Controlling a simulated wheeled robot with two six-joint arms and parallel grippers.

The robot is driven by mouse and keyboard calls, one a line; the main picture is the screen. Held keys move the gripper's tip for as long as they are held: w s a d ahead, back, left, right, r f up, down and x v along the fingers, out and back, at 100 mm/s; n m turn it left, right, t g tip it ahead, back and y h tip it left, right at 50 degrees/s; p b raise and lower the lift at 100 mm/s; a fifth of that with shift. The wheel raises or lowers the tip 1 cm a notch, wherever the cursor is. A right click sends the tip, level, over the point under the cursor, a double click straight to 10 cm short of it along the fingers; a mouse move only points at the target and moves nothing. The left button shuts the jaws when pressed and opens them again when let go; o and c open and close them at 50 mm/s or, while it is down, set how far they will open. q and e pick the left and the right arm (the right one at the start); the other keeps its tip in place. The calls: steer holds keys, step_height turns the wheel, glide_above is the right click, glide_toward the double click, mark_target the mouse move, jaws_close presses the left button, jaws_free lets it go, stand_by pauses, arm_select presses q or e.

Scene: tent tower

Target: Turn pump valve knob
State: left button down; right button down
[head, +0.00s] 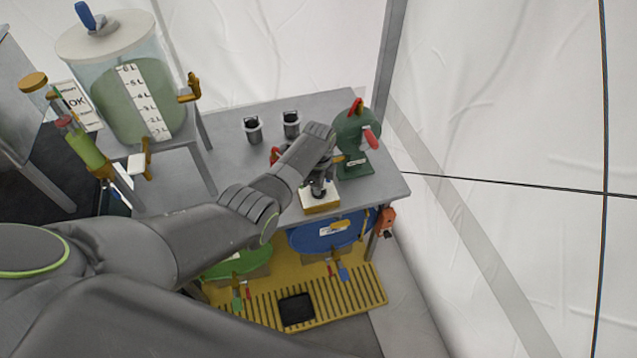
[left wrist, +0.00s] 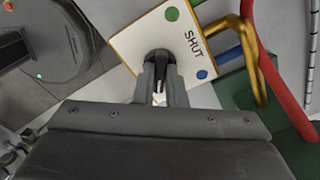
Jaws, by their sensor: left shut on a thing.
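The valve box has a white plate (left wrist: 150,30) with a green dot, a blue dot and the word SHUT. In the head view the box (head: 320,205) sits near the front right of the grey table. A black knob (left wrist: 158,56) stands on the plate. My left gripper (left wrist: 159,82) is shut on the knob from above. In the head view my left gripper (head: 319,187) is over the box, and my arm hides part of it. The knob's pointing direction is hard to tell. My right gripper is not in view.
A green pump (head: 354,130) with red parts stands right behind the box on the table (head: 225,150). Two grey cups (head: 253,130) stand farther back. A green-filled tank (head: 135,90) is at the left. A blue drum (head: 310,237) is below.

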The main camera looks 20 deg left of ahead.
arm_select(q)
steer(key=shift+w+m, duration=0.1)
steer(key=shift+m, duration=0.3)
steer(key=c, duration=1.5)
jaws_free()
steer(key=shift+r, duration=0.55)
step_height(320, 180, up, 16)
steer(key=shift+r, duration=0.2)
steer(key=shift+f, duration=0.1)
